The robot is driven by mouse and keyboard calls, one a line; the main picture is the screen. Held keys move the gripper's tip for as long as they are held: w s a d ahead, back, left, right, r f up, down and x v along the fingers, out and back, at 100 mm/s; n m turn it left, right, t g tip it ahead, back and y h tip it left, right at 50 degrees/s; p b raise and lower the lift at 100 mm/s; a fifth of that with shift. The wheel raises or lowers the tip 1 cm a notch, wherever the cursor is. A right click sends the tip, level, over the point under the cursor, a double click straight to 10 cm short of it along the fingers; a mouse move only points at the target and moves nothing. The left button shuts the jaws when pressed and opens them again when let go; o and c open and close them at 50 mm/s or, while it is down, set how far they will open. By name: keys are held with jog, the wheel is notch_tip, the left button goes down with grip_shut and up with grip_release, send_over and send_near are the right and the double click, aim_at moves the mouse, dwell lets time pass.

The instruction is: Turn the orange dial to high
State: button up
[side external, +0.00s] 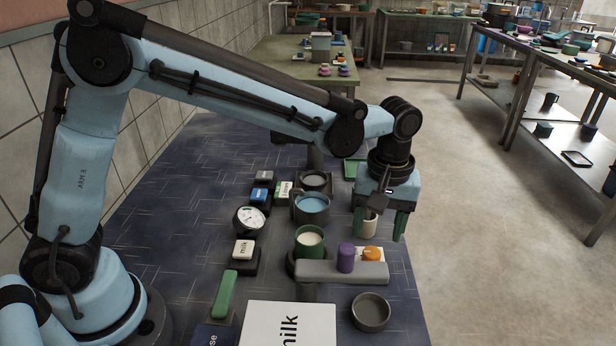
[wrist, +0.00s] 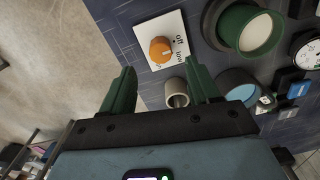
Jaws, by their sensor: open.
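The orange dial (side external: 371,253) sits on a white plate (side external: 378,262) near the right edge of the dark blue table. The dial also shows in the wrist view (wrist: 160,49), with a pale mark on its lower right side.
A purple cylinder (side external: 345,257) stands close left of the dial, by a grey bar (side external: 325,272). A cream cup (side external: 369,225) stands by my fingers. A green pot (side external: 309,242), a blue-filled pot (side external: 312,205) and a gauge (side external: 249,220) stand left. Open floor lies right.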

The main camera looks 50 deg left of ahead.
aim_at(372, 253)
jog(key=shift+f, duration=3.05)
jog(key=c, duration=1)
jog(key=shift+c, duration=0.2)
